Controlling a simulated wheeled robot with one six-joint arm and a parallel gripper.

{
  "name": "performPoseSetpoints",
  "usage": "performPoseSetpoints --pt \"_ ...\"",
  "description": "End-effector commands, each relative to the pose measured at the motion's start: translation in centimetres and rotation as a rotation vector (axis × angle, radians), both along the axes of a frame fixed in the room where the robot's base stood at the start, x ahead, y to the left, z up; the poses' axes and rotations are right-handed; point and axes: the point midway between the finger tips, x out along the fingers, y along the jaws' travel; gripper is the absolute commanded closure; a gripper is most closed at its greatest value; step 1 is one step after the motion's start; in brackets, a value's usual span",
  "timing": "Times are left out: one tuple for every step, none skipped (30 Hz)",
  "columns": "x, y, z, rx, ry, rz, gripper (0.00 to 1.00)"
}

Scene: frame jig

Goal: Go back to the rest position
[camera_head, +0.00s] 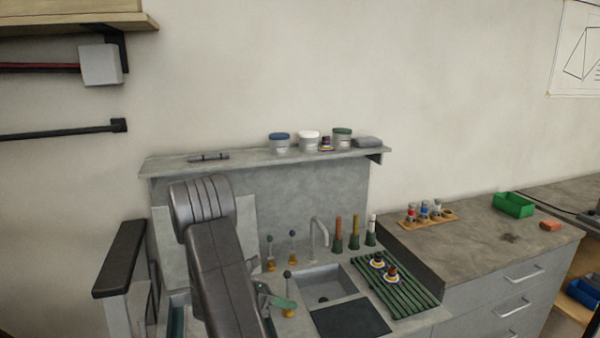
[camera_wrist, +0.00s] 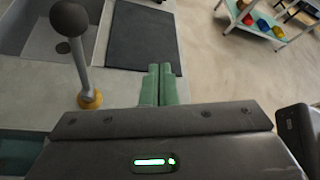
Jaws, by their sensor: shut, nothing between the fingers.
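My gripper (camera_head: 284,303) hangs over the grey sink counter in the head view, partly hidden behind my arm. In the wrist view its two green fingers (camera_wrist: 159,70) lie side by side with no gap, shut and empty. A ball-topped lever (camera_wrist: 78,50) on a yellow base stands just left of the fingers, apart from them. The same lever shows beside my gripper in the head view (camera_head: 289,288). No rest position is marked in either view.
A sink (camera_head: 325,284), a dark mat (camera_head: 350,321) and a green slatted rack (camera_head: 405,298) with two small jars lie to the right. Two more ball-topped levers and a tap (camera_head: 319,231) stand behind. A shelf (camera_head: 230,163) with tubs runs above. Open floor (camera_wrist: 240,75) shows beyond the counter.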

Motion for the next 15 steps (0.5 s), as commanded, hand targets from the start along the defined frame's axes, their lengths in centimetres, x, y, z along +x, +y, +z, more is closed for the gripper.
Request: performPoseSetpoints --pt "-0.2 0.0 -0.7 0.012 -0.034 0.002 1.00" --pt "-0.2 0.0 -1.0 0.018 -0.053 0.001 1.00" --pt "-0.3 -0.1 -1.2 0.026 -0.078 0.000 1.00" --pt "-0.4 -0.1 -1.3 0.032 -0.097 0.001 1.00" --pt "-0.5 -0.1 -1.5 0.038 -0.115 0.002 1.00" --pt "-0.5 -0.1 -1.7 0.044 -0.136 0.000 1.00" --pt "-0.6 -0.2 -1.8 0.049 -0.151 0.001 1.00" --pt "-0.6 -0.2 -1.9 0.054 -0.165 0.001 1.00" --pt "-0.7 -0.2 -2.0 0.060 -0.183 0.001 1.00" --pt "-0.8 -0.2 -2.1 0.064 -0.195 0.002 1.00" --pt "-0.8 -0.2 -2.2 0.067 -0.205 0.001 1.00" --pt "-0.9 -0.2 -2.3 0.071 -0.218 0.001 1.00" --pt "-0.9 -0.3 -2.3 0.074 -0.227 0.000 1.00" --pt "-1.0 -0.3 -2.4 0.076 -0.234 0.001 1.00" --pt "-1.0 -0.3 -2.4 0.079 -0.243 0.000 1.00"
